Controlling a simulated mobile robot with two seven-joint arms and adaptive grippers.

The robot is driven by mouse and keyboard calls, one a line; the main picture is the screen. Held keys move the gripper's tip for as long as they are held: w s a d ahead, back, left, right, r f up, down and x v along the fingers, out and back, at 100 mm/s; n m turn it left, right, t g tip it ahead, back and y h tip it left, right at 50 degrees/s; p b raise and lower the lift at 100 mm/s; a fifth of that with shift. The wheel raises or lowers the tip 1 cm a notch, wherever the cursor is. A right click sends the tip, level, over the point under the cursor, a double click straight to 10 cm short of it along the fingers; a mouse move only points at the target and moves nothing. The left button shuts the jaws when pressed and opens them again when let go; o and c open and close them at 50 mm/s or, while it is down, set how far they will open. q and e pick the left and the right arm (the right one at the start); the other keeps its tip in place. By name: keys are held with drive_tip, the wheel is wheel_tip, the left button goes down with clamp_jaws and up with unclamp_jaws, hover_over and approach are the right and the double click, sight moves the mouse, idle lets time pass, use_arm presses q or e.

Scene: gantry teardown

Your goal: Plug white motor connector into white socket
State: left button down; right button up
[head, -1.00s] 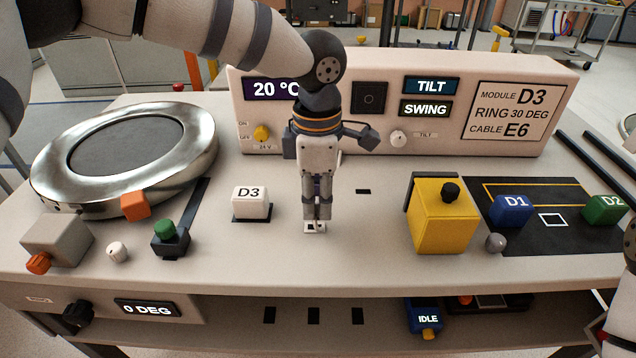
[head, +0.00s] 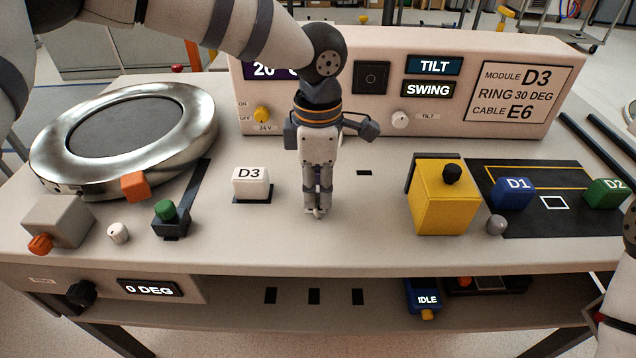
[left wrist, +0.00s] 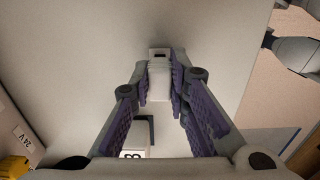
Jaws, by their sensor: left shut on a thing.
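My left gripper (head: 317,209) points straight down at the table in front of the console, right of the white D3 block (head: 251,183). In the left wrist view its fingers are shut on a small white block, which I take as the white motor connector (left wrist: 158,82). Just beyond its end is a small white piece with a dark slot, which I take as the white socket (left wrist: 159,53). In the head view the fingertips cover that spot. I cannot tell whether the connector touches the socket or is inside it. My right gripper is out of view.
A green-topped knob (head: 168,218) and a metal ring (head: 60,178) stand to the left. A yellow box (head: 443,205) stands to the right, beside a dark mat with blue D1 (head: 512,194) and green D2 (head: 606,193) blocks. The console (head: 400,122) is behind.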

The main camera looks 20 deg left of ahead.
use_arm(q)
drive_tip(key=shift+f, duration=0.45)
drive_tip(key=shift+f, duration=0.15)
drive_tip(key=shift+f, duration=0.4)
drive_tip(key=c, duration=1.5)
unclamp_jaws()
drive_tip(key=shift+o, duration=0.2)
